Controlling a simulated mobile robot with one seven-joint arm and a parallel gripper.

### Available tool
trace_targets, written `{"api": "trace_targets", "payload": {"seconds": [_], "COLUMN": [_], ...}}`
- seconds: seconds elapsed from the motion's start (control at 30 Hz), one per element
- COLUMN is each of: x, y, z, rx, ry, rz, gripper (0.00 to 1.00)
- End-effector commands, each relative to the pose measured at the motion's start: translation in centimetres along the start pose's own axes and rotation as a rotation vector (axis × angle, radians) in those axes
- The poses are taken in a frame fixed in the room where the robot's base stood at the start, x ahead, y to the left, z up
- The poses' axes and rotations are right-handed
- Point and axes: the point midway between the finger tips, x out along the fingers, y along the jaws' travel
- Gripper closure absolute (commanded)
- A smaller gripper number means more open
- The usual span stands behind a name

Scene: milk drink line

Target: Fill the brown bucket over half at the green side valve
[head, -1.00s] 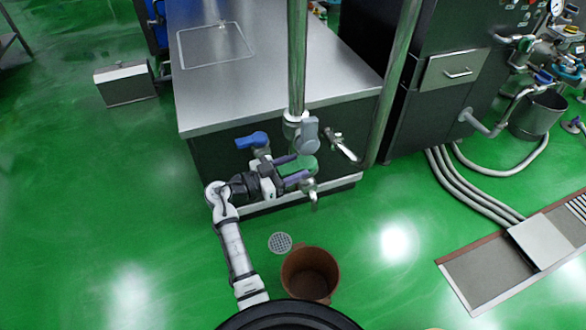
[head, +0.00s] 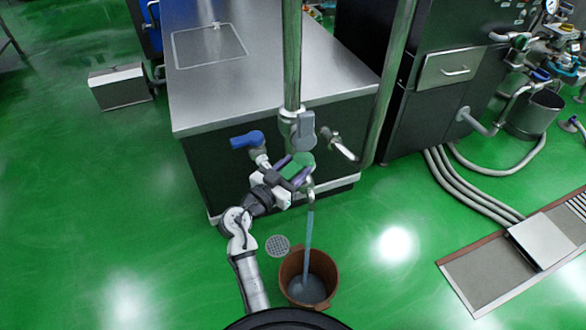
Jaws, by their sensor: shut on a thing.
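The brown bucket (head: 288,272) stands upright on the green floor below the valve spout (head: 309,192). A stream of water (head: 309,240) runs from the spout into the bucket, and a shallow layer of liquid shows at its bottom. The green side valve handle (head: 294,172) sits on the vertical pipe's lower fitting. My gripper (head: 297,170) is at this handle, its fingers on either side of it and shut on it. Part of the handle is hidden by the fingers.
A blue-handled valve (head: 247,140) and a grey-handled valve (head: 304,130) sit just above. A steel counter (head: 270,85) stands behind. A floor drain (head: 277,245) lies left of the bucket. Hoses and a dark cabinet (head: 425,110) are at right. The floor at left is open.

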Motion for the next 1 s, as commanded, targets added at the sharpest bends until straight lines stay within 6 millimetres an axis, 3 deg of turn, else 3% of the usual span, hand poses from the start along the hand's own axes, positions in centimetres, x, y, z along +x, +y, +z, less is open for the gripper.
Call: {"api": "trace_targets", "payload": {"seconds": [0.17,0.2,0.27,0.67,1.0], "x": [0.0,0.0,0.0,-0.9,-8.0], "y": [0.0,0.0,0.0,-0.1,-0.1], "z": [0.0,0.0,0.0,0.1,0.4], "rx": [0.0,0.001,0.001,0.001,0.0], "ry": [-0.001,-0.001,-0.001,-0.001,-0.001], "rz": [0.0,0.001,0.001,0.0,-0.003], "gripper": [0.93,0.51,0.44,0.44,0.44]}}
